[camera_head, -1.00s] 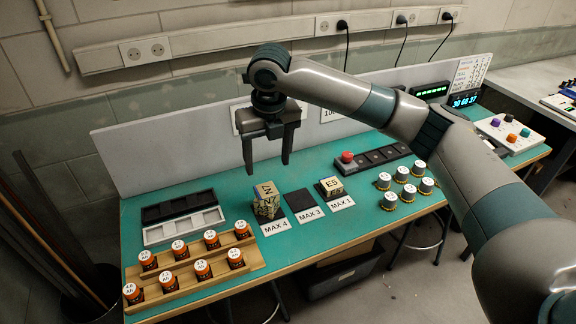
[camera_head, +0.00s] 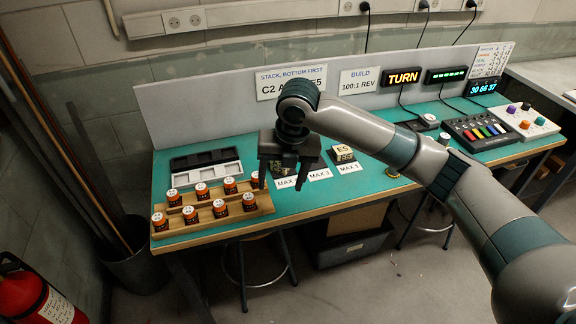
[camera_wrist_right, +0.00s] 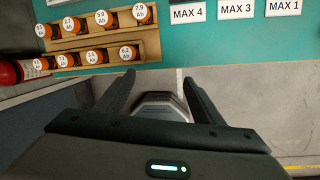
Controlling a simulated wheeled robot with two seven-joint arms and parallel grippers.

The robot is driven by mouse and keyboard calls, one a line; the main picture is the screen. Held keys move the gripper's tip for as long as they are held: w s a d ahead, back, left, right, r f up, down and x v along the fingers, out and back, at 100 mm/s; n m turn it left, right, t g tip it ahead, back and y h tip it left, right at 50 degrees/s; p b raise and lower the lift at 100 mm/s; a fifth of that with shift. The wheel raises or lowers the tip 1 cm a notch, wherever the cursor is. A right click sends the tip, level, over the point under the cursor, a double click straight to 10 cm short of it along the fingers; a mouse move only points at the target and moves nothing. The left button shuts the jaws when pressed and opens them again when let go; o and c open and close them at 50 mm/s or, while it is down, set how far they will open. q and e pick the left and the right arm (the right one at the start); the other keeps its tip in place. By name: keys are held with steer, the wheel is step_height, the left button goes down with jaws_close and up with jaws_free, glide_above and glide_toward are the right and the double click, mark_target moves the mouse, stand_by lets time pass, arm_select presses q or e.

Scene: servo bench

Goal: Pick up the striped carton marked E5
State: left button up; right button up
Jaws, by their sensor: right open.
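The striped carton marked E5 (camera_head: 343,151), tan with dark markings, sits on the bench behind the MAX 1 label (camera_head: 349,168), to the right of my right gripper (camera_head: 283,186). My right gripper is open and empty, pointing down near the bench's front edge, and hides most of the carton pile behind the MAX 4 label. In the right wrist view the open jaws (camera_wrist_right: 158,84) have nothing between them, and the MAX 1 label (camera_wrist_right: 284,8) is at the top right; the E5 carton is out of that view. My left gripper is not in view.
A wooden rack (camera_head: 213,214) of orange-and-black cells stands left of my gripper. Trays (camera_head: 206,164) lie behind it. A sign (camera_head: 291,81) reads "STACK, BOTTOM FIRST", partly hidden by my arm. A lit TURN display (camera_head: 403,76) and a panel of coloured switches (camera_head: 480,131) are at the right.

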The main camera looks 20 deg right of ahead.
steer(key=s+a+f+m+t+y, duration=0.1)
steer(key=s+a+f+m+y, duration=0.15)
steer(key=s+f+m, duration=0.4)
steer(key=s+a+f+m+y, duration=0.1)
steer(key=s+a+f+m, duration=0.3)
steer(key=s+f+m, duration=0.3)
steer(key=s+d+f+m+h, duration=0.2)
steer(key=s+d+f+m, duration=0.4)
steer(key=s+m, duration=0.25)
steer(key=s+d+f+m+h, duration=0.2)
steer(key=s+d+f+m, duration=0.45)
steer(key=s, duration=0.35)
steer(key=s+d+f+m, duration=0.1)
steer(key=s+f, duration=0.3)
steer(key=f, duration=1.1)
steer(key=s+d+f+m, duration=0.2)
steer(key=s+f, duration=0.1)
steer(key=f, duration=1.1)
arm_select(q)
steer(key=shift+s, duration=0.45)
arm_select(e)
steer(key=s+d+f+g, duration=0.1)
steer(key=s+d+f, duration=0.1)
steer(key=s+f, duration=1.2)
steer(key=shift+s+d+f+g+h, duration=0.2)
steer(key=shift+s+d+g+h, duration=0.15)
steer(key=shift+s, duration=0.85)
